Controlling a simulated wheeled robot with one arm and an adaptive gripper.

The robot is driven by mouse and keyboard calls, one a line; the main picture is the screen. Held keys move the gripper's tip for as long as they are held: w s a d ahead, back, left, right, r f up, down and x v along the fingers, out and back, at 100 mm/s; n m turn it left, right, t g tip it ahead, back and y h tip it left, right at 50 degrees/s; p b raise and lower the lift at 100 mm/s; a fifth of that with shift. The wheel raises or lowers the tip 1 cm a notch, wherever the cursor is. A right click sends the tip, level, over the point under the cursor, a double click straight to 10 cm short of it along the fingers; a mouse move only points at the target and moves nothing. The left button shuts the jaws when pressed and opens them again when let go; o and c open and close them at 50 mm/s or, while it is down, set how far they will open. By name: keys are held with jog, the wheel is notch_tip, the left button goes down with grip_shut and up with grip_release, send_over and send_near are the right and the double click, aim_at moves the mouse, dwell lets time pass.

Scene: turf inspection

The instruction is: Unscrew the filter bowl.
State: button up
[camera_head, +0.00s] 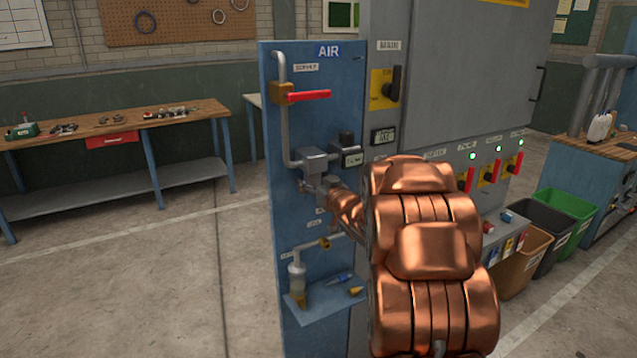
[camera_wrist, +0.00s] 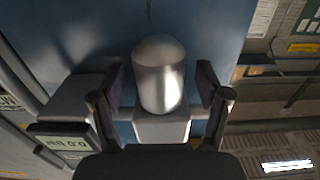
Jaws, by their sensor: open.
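The filter bowl (camera_wrist: 160,75) is a silvery rounded cylinder on a pale square housing (camera_wrist: 161,126) in the wrist view. My gripper (camera_wrist: 161,92) is open around it, with one dark finger pad on each side and a narrow gap visible on both sides. In the head view my gripper (camera_head: 318,187) is at the blue air panel (camera_head: 300,230), just below the grey filter block (camera_head: 314,160). The bowl is hard to make out there, hidden by the gripper and my copper arm.
A red-handled supply valve (camera_head: 305,95) sits above on the panel, and a gauge (camera_wrist: 62,139) reading 0.0 shows beside the housing. A small shelf (camera_head: 325,303) with a lubricator (camera_head: 297,278) is below. A workbench (camera_head: 110,125) stands left; bins (camera_head: 525,250) stand right.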

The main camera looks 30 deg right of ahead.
jog(key=shift+w, duration=0.35)
jog(key=c, duration=1.3)
jog(key=shift+b, duration=0.3)
jog(key=shift+c, duration=0.2)
jog(key=shift+f+b, duration=0.1)
jog(key=shift+b, duration=0.25)
jog(key=m+h+b, duration=0.1)
jog(key=h+b, duration=0.2)
jog(key=b, duration=0.4)
jog(key=shift+m+g, duration=0.3)
jog(key=shift+m, duration=0.1)
jog(key=m+g+h+b, duration=0.1)
jog(key=m+h+b, duration=0.1)
jog(key=b, duration=0.7)
jog(key=shift+d+h, duration=0.15)
jog(key=shift+h, duration=0.35)
jog(key=m+h+b, duration=0.1)
jog(key=b, duration=0.2)
jog(key=shift+s+d+g, duration=0.1)
jog(key=shift+d+g, duration=0.05)
jog(key=shift+g, duration=0.15)
jog(key=shift+h+b, duration=0.3)
jog(key=shift+b, duration=0.5)
